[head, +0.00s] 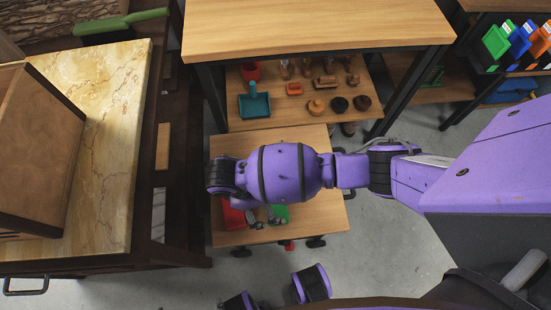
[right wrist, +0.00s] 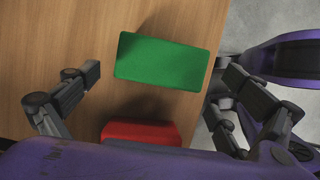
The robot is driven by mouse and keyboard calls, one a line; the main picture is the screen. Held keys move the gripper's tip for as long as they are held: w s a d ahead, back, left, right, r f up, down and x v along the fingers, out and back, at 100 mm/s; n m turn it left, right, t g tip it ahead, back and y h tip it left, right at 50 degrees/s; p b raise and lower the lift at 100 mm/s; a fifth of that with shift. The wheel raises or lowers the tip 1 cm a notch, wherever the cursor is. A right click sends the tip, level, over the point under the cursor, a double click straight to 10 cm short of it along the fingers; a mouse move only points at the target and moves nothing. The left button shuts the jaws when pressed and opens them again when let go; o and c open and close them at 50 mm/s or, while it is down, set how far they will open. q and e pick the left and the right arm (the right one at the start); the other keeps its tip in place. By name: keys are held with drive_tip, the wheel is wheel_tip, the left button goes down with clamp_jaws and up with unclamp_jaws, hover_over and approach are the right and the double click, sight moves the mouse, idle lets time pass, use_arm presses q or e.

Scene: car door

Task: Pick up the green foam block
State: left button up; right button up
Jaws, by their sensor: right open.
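The green foam block (right wrist: 163,62) lies flat on a wooden surface in the right wrist view. In the head view its edge (head: 281,213) shows beside my right gripper, partly hidden by my arm. My right gripper (right wrist: 160,76) is open and empty, with one fingertip to the left of the block and one to the right. I cannot tell how high the fingertips are above the surface. In the head view the right gripper (head: 262,216) hangs below my purple wrist. My left gripper does not show.
A red block (right wrist: 148,132) lies close to the green one. Both are on a small low wooden table (head: 320,215). A shelf (head: 350,120) behind holds a teal dustpan (head: 254,104) and several wooden pieces. A marble-topped bench (head: 105,110) stands at left.

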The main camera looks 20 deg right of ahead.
drive_tip(key=b+x, duration=0.1)
drive_tip(key=x, duration=0.6)
drive_tip(key=shift+s+a+f+b, duration=0.1)
drive_tip(key=shift+f+b, duration=0.2)
drive_tip(key=shift+b, duration=0.1)
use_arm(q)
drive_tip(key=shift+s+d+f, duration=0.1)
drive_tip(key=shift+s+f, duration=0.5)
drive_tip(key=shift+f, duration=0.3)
use_arm(e)
drive_tip(key=c, duration=0.8)
